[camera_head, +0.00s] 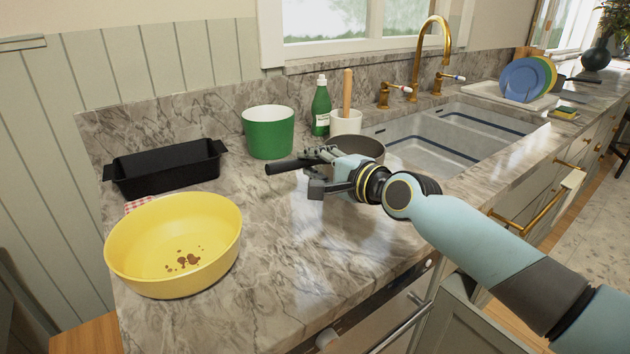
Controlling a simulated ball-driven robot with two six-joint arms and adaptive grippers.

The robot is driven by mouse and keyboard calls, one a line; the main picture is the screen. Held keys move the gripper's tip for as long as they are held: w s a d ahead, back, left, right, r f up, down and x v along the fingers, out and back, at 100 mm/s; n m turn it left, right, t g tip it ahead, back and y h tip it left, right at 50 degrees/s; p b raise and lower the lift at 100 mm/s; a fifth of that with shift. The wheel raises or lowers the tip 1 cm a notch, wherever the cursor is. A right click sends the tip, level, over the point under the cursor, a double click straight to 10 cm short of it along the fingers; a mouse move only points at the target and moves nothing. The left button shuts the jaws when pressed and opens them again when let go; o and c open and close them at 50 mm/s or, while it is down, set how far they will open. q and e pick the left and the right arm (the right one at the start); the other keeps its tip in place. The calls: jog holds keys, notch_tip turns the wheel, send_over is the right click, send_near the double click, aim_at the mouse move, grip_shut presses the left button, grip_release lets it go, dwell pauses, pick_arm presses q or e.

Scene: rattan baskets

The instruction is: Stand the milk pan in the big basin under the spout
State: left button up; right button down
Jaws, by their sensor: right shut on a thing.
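The milk pan (357,146) is a dark round pan with a black handle (283,166) pointing left. It is at the left end of the double sink; I cannot tell whether it touches the counter. My right gripper (318,168) is shut on the handle, and the gripper and arm hide part of the pan. The sink has a nearer left basin (425,160) and a farther right basin (490,122). The brass spout (447,35) arches above the sink from its back edge, right of the pan. My left gripper is not in view.
A white crock (345,123) with a wooden handle, a green bottle (321,108) and a green pot (268,133) stand behind the pan. A yellow bowl (135,255) and a black loaf tin (165,168) are left. A dish rack with plates (523,80) stands beyond the sink.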

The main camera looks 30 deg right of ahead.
notch_tip(320, 180, down, 3)
jog(key=shift+w+f+b, duration=0.1)
jog(key=shift+f+b, duration=0.05)
jog(key=shift+b, duration=0.7)
jog(key=shift+f, duration=0.15)
jog(key=c, duration=1.2)
grip_release()
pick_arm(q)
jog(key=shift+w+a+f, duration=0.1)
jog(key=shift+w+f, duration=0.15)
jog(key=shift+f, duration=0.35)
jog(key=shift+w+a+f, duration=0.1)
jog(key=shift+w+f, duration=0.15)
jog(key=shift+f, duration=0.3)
